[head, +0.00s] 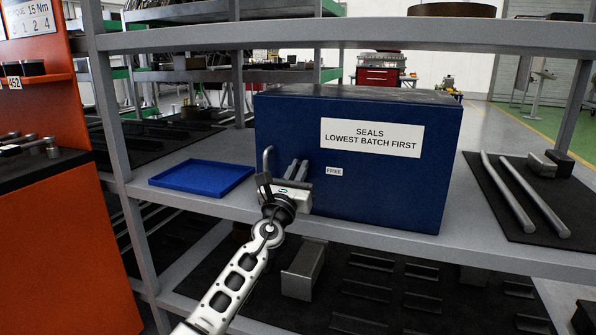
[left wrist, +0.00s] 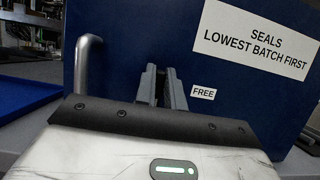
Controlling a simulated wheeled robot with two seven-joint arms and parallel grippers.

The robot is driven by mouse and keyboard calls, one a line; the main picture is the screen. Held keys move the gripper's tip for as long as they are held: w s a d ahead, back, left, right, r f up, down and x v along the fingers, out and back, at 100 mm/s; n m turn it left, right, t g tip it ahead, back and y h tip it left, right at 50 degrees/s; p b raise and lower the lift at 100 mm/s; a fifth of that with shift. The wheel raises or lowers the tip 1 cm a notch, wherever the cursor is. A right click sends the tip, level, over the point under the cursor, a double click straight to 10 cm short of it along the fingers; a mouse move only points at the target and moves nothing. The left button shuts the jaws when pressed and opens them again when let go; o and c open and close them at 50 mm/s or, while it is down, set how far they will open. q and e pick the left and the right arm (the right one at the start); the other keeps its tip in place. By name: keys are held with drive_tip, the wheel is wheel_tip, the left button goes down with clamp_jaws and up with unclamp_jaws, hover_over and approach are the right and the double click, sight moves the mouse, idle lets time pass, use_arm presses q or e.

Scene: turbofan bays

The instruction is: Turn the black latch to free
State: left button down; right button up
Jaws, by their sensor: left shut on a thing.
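The blue cabinet (head: 385,185) stands on the grey shelf, with a white label reading SEALS LOWEST BATCH FIRST (head: 371,137). A small FREE label (head: 334,171) is on its front, and it also shows in the left wrist view (left wrist: 203,93). A bare metal handle (head: 268,160) is at the front's left side; it stands left of the fingers in the left wrist view (left wrist: 88,65). My left gripper (head: 297,170) is at the cabinet front, between handle and FREE label, its fingers shut on the black latch. The fingers hide most of the latch, so its angle cannot be told.
A blue tray (head: 202,177) lies on the shelf left of the cabinet. Metal rods (head: 520,195) and small blocks lie on a dark mat at right. A shelf upright (head: 112,120) stands at left.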

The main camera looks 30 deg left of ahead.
use_arm(q)
drive_tip(key=shift+f+n, duration=0.15)
drive_tip(key=shift+n, duration=0.25)
use_arm(e)
drive_tip(key=shift+s, duration=0.15)
use_arm(q)
drive_tip(key=n+g+y+p, duration=0.1)
drive_tip(key=n+g+p, duration=0.1)
drive_tip(key=n, duration=0.5)
drive_tip(key=n+g+y+p, duration=0.2)
drive_tip(key=n+g, duration=0.1)
drive_tip(key=n, duration=0.4)
drive_tip(key=f+n+g+y+p, duration=0.1)
drive_tip(key=n+g+y+p, duration=0.1)
drive_tip(key=n, duration=0.5)
drive_tip(key=shift+a, duration=0.2)
use_arm(e)
wheel_tip(320, 180, up, 3)
drive_tip(key=shift+d+f+g, duration=0.15)
drive_tip(key=shift+f+g, duration=0.05)
drive_tip(key=shift+g, duration=0.2)
use_arm(q)
drive_tip(key=shift+n, duration=0.4)
use_arm(e)
drive_tip(key=shift+f, duration=0.15)
